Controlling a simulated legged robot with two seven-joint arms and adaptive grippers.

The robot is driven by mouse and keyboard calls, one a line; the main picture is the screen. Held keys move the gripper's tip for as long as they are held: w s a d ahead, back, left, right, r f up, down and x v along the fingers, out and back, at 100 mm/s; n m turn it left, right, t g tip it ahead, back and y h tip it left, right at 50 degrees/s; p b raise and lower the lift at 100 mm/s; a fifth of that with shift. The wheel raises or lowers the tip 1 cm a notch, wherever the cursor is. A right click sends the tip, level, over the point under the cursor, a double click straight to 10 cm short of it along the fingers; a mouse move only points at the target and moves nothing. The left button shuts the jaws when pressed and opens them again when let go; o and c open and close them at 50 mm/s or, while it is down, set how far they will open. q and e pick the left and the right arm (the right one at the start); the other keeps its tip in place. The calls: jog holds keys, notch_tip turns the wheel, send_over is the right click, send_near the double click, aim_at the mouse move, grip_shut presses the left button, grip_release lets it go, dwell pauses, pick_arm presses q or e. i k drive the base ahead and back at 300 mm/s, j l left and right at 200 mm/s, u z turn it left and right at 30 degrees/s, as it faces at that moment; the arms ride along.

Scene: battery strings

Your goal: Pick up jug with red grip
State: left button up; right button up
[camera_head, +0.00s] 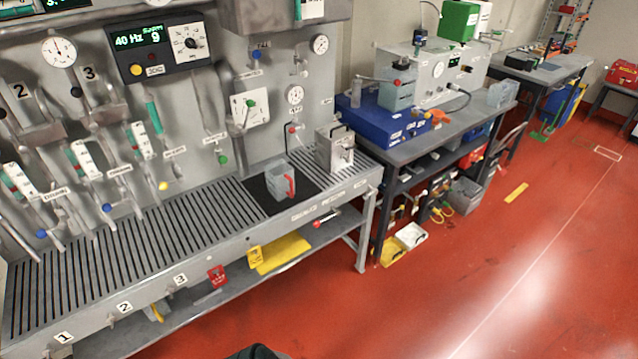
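The jug (278,182) is a small grey vessel standing upright on a black mat (256,190) on the slatted bench. Its red grip (290,186) is on its right side, toward the bench's front edge. Neither of my grippers can be made out in the head view. A dark rounded shape at the bottom edge is cut off, and I cannot tell what it is.
A metal box-like holder (335,150) stands right of the jug. Gauges and a control box (158,45) are on the panel behind. A second bench with a blue case (380,118) stands further right. The red floor (420,300) in front is clear.

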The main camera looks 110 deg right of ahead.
aim_at(283, 183)
jog(key=z, duration=3.35)
jog(key=i+l+u, duration=0.15)
jog(key=i+l, duration=0.5)
jog(key=l, duration=0.15)
